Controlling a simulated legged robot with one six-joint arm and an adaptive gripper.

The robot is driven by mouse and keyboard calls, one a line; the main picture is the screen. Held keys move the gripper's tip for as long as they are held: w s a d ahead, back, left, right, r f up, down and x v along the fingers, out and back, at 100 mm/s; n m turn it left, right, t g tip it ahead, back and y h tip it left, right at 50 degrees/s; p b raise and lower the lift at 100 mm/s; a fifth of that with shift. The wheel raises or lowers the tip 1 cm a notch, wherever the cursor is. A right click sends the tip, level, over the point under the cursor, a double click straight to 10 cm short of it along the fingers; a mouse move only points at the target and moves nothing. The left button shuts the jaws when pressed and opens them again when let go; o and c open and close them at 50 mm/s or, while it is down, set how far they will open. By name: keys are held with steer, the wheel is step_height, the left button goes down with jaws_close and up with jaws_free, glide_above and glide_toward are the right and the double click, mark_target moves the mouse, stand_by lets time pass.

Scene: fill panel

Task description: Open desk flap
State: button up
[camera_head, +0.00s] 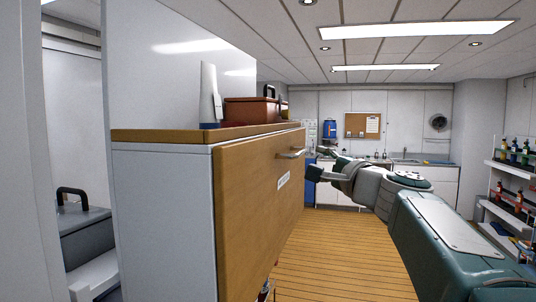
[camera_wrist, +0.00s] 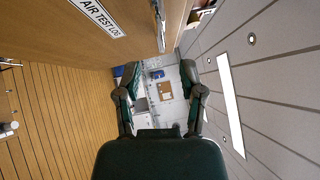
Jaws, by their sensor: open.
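The desk flap (camera_head: 250,205) is a wooden front panel, upright against the white cabinet. A silver bar handle (camera_head: 291,153) sits near its top edge, above a white label (camera_head: 283,180). In the wrist view the flap (camera_wrist: 55,30) fills the upper left, with a label reading AIR TEST LOG (camera_wrist: 97,16) and the handle (camera_wrist: 159,25) at the top. My gripper (camera_head: 320,162) is just right of the handle, apart from it. The wrist view shows my gripper (camera_wrist: 160,72) with its fingers spread and nothing between them.
A red-brown case (camera_head: 250,111) and a white bottle-like object (camera_head: 209,95) stand on the cabinet's wooden top (camera_head: 160,135). Shelves with bottles (camera_head: 512,160) are at the right. A counter with a sink (camera_head: 415,165) is at the back. The plank floor (camera_head: 330,255) before the flap looks clear.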

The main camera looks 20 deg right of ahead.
mark_target(300, 153)
steer(key=x, duration=0.7)
steer(key=shift+w+a, duration=0.2)
steer(key=shift+w, duration=0.05)
jaws_close()
